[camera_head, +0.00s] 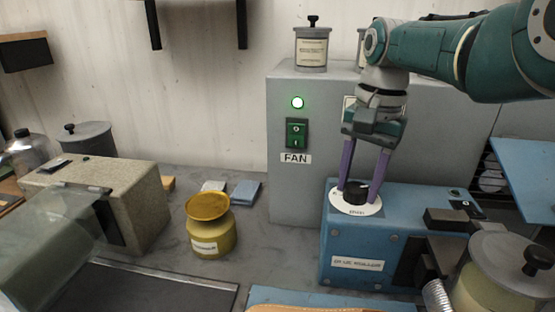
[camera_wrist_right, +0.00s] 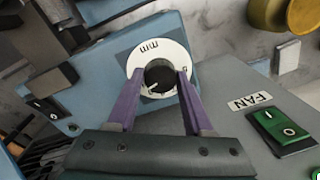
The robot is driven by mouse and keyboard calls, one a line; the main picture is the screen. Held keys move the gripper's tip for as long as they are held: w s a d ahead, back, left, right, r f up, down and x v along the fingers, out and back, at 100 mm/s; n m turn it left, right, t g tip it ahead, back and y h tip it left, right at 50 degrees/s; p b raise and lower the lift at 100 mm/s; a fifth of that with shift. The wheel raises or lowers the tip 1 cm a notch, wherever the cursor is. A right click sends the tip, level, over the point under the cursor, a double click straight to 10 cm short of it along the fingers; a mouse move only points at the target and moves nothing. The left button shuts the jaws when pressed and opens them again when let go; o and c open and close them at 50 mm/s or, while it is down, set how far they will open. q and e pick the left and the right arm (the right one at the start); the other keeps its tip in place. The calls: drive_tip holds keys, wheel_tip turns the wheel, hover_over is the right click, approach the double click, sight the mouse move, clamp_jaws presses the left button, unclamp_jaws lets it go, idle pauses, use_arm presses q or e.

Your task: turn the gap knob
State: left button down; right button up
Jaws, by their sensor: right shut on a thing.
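The gap knob (camera_head: 355,191) is a black round knob on a white dial plate (camera_head: 344,205), on top of the blue machine (camera_head: 350,240) at the right in the head view. My right gripper (camera_head: 361,188) comes down from above with its purple fingers on both sides of the knob, shut on it. In the right wrist view the knob (camera_wrist_right: 160,75) sits between the two fingertips, and the dial plate (camera_wrist_right: 152,54) shows "mm" lettering and tick marks. A white line shows on the knob's top. My left gripper is not in view.
Behind the blue machine stands a grey cabinet (camera_head: 400,100) with a green FAN switch (camera_head: 296,132) and a lit green lamp (camera_head: 297,103). A yellow pot (camera_head: 210,232) stands left of the machine. A glass jar (camera_head: 500,270) stands close at the front right.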

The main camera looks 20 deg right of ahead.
clamp_jaws()
drive_tip(key=shift+n, duration=0.3)
drive_tip(key=n+b, duration=0.1)
drive_tip(key=n, duration=0.3)
drive_tip(key=shift+f+n, duration=0.1)
drive_tip(key=shift+n, duration=0.2)
drive_tip(key=n+b, duration=0.2)
drive_tip(key=n, duration=0.1)
drive_tip(key=shift+n, duration=0.3)
drive_tip(key=shift+n+g+b, duration=0.3)
drive_tip(key=shift+n+b, duration=0.4)
drive_tip(key=shift+n, duration=0.8)
drive_tip(key=o, duration=0.8)
unclamp_jaws()
